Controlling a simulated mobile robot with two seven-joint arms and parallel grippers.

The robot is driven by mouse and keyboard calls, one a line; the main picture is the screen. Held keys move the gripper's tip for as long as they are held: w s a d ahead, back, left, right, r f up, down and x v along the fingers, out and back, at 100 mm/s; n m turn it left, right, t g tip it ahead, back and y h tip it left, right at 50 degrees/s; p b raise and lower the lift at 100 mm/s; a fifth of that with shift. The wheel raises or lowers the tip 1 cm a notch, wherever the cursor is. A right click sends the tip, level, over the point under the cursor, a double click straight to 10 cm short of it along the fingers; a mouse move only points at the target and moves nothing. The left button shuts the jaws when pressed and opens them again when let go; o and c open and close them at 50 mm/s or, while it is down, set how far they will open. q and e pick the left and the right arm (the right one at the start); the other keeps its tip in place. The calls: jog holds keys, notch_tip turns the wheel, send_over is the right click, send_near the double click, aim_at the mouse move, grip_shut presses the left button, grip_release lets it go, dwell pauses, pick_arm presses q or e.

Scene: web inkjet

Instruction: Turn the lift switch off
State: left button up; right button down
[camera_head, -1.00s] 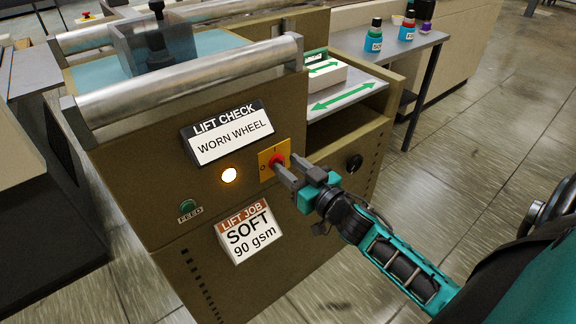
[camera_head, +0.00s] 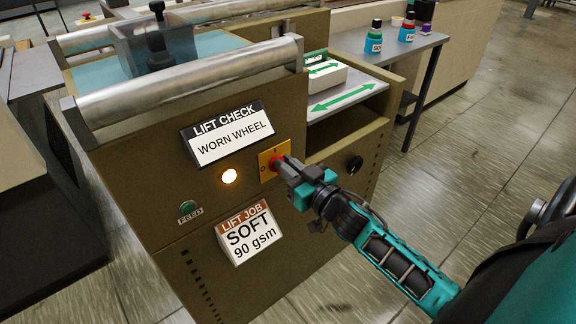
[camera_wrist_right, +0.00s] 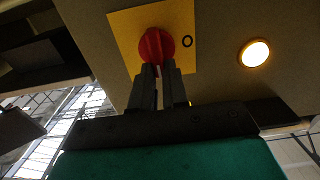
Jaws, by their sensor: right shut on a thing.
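The lift switch is a red rotary knob (camera_wrist_right: 157,46) on a yellow plate (camera_head: 268,158) with an "O" mark, on the brown machine's front panel. In the head view my right gripper (camera_head: 282,166) covers much of the switch. In the right wrist view the gripper's dark fingers (camera_wrist_right: 161,75) are close together with their tips at the knob, shut on it. The knob's exact pointing direction is hard to read. A lamp (camera_head: 229,176) beside the plate glows warm white. My left gripper is not seen.
A "LIFT CHECK WORN WHEEL" sign (camera_head: 230,135) is above the lamp, and a "LIFT JOB SOFT 90 gsm" sign (camera_head: 248,234) is below. A green FEED button (camera_head: 188,208) sits at the left. A black knob (camera_head: 354,163) is to the right. Metal rollers (camera_head: 190,82) run along the top.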

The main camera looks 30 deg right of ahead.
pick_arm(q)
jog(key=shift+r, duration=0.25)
pick_arm(e)
jog(key=shift+a+n, duration=0.1)
jog(key=shift+n, duration=0.3)
jog(key=n, duration=0.4)
jog(key=a+f+n, duration=0.1)
jog(key=n, duration=0.3)
jog(key=n+p, duration=0.1)
jog(key=n, duration=0.3)
jog(key=shift+s+a+f, duration=0.1)
jog(key=shift+a+f, duration=0.05)
jog(key=shift+a, duration=0.15)
jog(key=n, duration=0.2)
jog(key=shift+f+n, duration=0.2)
jog(key=shift+n, duration=0.1)
jog(key=shift+a+f+n+b, duration=0.1)
jog(key=shift+n+b, duration=0.25)
jog(key=shift+n, duration=0.55)
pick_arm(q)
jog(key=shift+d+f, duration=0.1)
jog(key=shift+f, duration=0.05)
pick_arm(e)
jog(key=shift+n, duration=0.3)
jog(key=shift+f+n, duration=0.1)
jog(key=shift+n, duration=0.2)
